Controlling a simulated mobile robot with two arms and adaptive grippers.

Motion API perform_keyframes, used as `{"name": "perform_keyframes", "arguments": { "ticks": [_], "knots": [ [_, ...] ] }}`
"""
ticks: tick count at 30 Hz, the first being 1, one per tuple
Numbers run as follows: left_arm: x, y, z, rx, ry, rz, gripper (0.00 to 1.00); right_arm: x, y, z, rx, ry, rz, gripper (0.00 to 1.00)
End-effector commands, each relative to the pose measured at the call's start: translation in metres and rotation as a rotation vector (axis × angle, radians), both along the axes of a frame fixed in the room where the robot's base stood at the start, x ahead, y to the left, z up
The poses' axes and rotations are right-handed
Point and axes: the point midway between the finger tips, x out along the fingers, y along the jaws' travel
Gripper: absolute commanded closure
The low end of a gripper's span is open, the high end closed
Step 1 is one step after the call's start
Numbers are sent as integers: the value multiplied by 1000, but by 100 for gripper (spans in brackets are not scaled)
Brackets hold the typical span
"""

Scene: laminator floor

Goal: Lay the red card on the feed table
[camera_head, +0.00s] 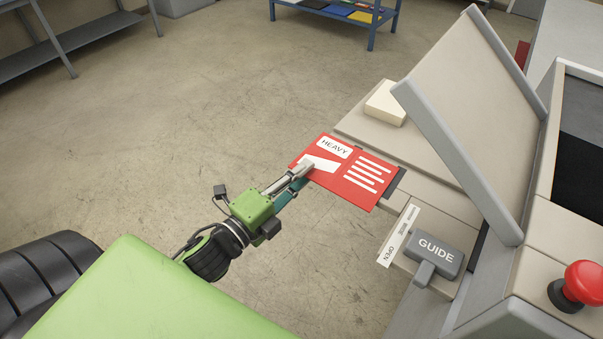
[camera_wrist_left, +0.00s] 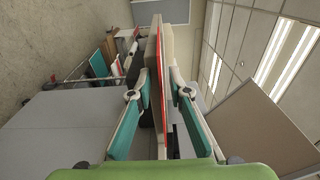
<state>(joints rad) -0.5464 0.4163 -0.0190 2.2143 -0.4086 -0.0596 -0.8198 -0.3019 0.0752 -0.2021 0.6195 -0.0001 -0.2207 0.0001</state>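The red card (camera_head: 352,181), marked HEAVY with white stripes, is in the head view at the left edge of the machine's beige feed table (camera_head: 436,187). Part of it overlaps the table and part sticks out over the floor. My left gripper (camera_head: 306,168) is shut on the card's left part, one finger over its top. In the left wrist view the card (camera_wrist_left: 160,75) shows nearly edge-on between the two fingers (camera_wrist_left: 160,88). Whether the card touches the table is hidden. My right gripper is not in view.
A cream block (camera_head: 385,103) sits on the table behind the card. A raised grey-framed panel (camera_head: 470,90) stands right of it. The grey GUIDE handle (camera_head: 436,252) and OPEN label strip (camera_head: 398,236) are in front. A red knob (camera_head: 582,285) is at the right.

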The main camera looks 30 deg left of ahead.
Motion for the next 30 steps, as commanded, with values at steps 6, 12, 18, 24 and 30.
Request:
{"name": "perform_keyframes", "arguments": {
  "ticks": [6,12,18,24,30],
  "knots": [
    [0,0,0,0,0,0,79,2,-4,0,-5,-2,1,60],
    [-1,0,4,0,0,0,79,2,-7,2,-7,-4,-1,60],
    [-24,5,0,-1,3,1,79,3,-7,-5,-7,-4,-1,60],
    [-58,13,-1,-1,5,2,79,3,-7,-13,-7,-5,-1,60],
    [-89,20,0,0,4,2,79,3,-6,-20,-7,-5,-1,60]
  ]
}}
